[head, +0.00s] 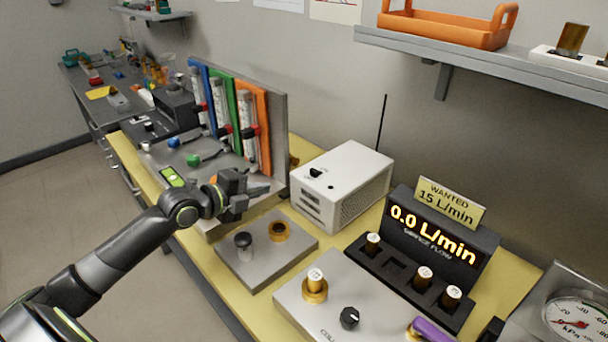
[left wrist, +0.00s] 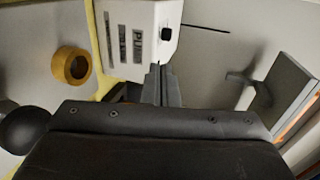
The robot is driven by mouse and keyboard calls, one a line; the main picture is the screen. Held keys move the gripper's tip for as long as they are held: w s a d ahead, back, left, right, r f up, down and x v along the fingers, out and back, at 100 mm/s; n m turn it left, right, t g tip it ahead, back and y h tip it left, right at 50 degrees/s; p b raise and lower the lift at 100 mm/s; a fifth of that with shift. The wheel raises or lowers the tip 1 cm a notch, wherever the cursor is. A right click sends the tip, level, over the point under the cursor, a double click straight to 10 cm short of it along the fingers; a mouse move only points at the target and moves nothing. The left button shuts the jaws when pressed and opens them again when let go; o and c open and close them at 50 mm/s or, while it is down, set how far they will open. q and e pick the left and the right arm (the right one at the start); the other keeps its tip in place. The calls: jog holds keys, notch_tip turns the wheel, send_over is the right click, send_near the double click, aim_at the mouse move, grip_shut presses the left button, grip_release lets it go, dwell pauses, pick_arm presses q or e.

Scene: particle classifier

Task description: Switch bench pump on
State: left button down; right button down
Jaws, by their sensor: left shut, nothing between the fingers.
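The bench pump is a white box (head: 348,182) with a vented side and a thin black rod rising behind it. A small black switch (head: 316,172) sits on its top. In the left wrist view the white pump box (left wrist: 145,12) shows large dark lettering, and the black switch (left wrist: 166,34) is just beyond my fingertips. My left gripper (head: 266,189) is shut and empty, to the left of the pump and apart from the switch. Its closed fingers (left wrist: 161,78) point toward the box. I cannot tell which way the switch is set. My right gripper does not show.
Flow tubes with blue, green and orange panels (head: 260,125) stand behind my left gripper. A steel plate with a brass ring (head: 279,231) lies in front. A display (head: 432,230) reads 0.0 L/min, under a sign (head: 450,202) reading WANTED 15 L/min. A shelf (head: 470,70) overhangs the right.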

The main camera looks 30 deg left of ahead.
aim_at(312, 174)
pick_arm(q)
jog(key=shift+w, duration=0.1)
